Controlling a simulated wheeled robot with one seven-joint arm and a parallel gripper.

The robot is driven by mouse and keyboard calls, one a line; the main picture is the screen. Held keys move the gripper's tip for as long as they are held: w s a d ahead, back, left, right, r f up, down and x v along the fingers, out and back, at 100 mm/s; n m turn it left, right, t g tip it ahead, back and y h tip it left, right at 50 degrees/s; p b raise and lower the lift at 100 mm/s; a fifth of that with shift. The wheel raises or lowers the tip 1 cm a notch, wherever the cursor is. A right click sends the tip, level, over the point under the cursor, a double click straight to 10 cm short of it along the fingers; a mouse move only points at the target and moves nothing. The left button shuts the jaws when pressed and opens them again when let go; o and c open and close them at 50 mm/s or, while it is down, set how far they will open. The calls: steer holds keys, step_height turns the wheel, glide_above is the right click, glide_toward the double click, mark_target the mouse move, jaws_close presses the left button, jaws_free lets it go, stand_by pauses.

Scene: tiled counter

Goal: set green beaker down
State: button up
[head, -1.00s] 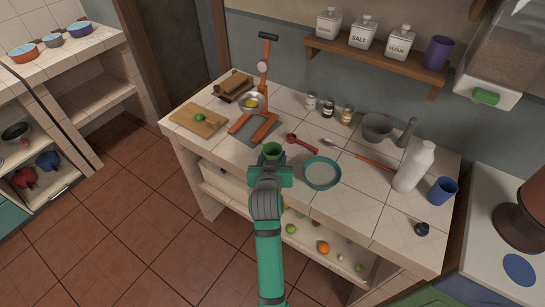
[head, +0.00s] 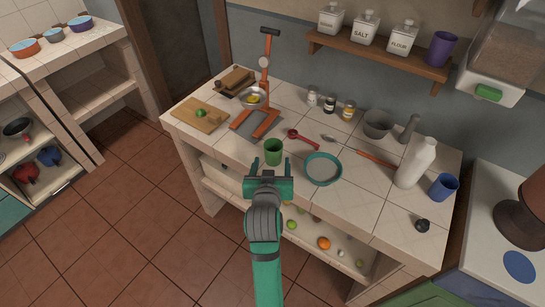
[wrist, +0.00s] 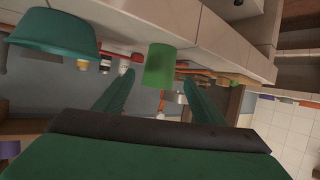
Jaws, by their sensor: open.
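The green beaker (head: 273,151) stands upright on the tiled counter near its front edge, left of a teal-rimmed round dish. My gripper (head: 269,168) is open, just in front of the beaker on the near side, with its two fingers pointing toward it. In the wrist view the beaker (wrist: 160,65) shows beyond and between the open fingers (wrist: 160,92), apart from both. Nothing is held.
The teal dish (head: 323,169) is close on the right. A red-handled tool (head: 303,139) lies behind the beaker. An orange press (head: 258,117) and a cutting board (head: 200,117) are to the left. A white bottle (head: 416,163) and blue cup (head: 443,187) stand at the right.

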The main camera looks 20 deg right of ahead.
steer(key=s+a+f+n+t+y, duration=0.1)
steer(key=s+a+f+y, duration=0.1)
steer(key=s+a+f, duration=0.5)
steer(key=s+a+f+n+y, duration=0.1)
steer(key=s+a+f, duration=0.3)
steer(key=s, duration=0.6)
steer(key=s+a+r+n+t+y, duration=0.1)
steer(key=s+a, duration=0.2)
steer(key=s, duration=0.7)
steer(key=s+a+r+n+y, duration=0.1)
steer(key=s+a, duration=0.2)
steer(key=s, duration=0.8)
steer(key=shift+s+r+t, duration=0.2)
steer(key=shift+r+t, duration=0.05)
steer(key=shift+t, duration=0.15)
